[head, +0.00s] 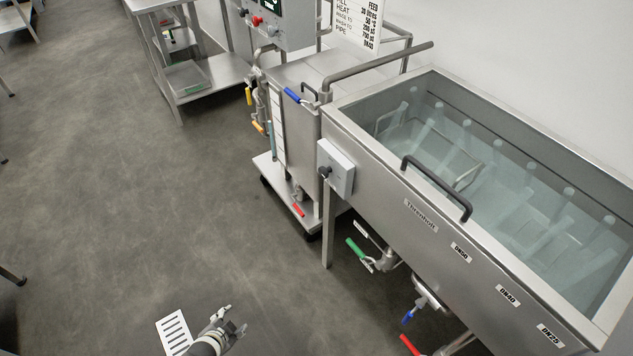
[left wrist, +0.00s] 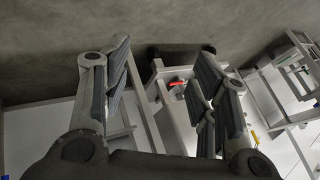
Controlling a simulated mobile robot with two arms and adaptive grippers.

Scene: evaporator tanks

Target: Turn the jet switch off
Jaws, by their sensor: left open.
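A light grey switch box (head: 338,168) is fixed to the near left corner of the long steel tank (head: 385,190). A dark knob (head: 324,171) sits on its left-facing side; I cannot read its setting. My left gripper (head: 235,318) is low at the bottom of the head view, well apart from the box, over the floor. Its two fingers stand wide apart with nothing between them in the left wrist view (left wrist: 162,72). The switch box is not clearly seen in that view. My right gripper is not in view.
A wheeled steel unit (head: 290,105) with a control panel (head: 270,22) stands behind. The floor at left is mostly clear.

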